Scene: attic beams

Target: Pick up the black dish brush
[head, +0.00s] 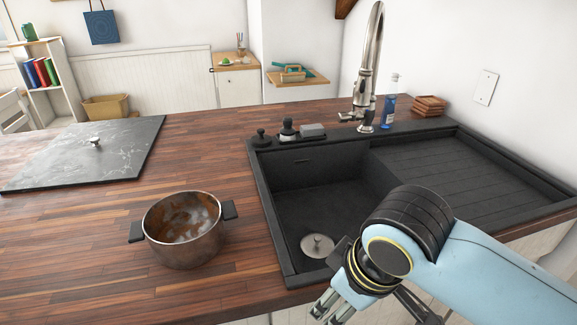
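Two small black knobbed items stand on the sink's back left ledge in the head view. One is a black round-topped brush with a pale band (288,130), which looks like the dish brush. The other is a lower, all-black knobbed piece (261,138) to its left; I cannot tell whether it is a brush or a stopper. My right gripper (331,306) is low in front of the sink's front edge, well apart from both, pointing down and left. Its fingertips are partly cut off by the frame, so its opening is unclear. My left gripper is not in view.
A grey sponge-like block (312,131) sits right of the brush. The tall faucet (371,60), blue bottle (389,108) and stacked brown blocks (430,106) stand behind the black sink (256,190). A stained pot (184,232) stands on the wooden counter (90,225).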

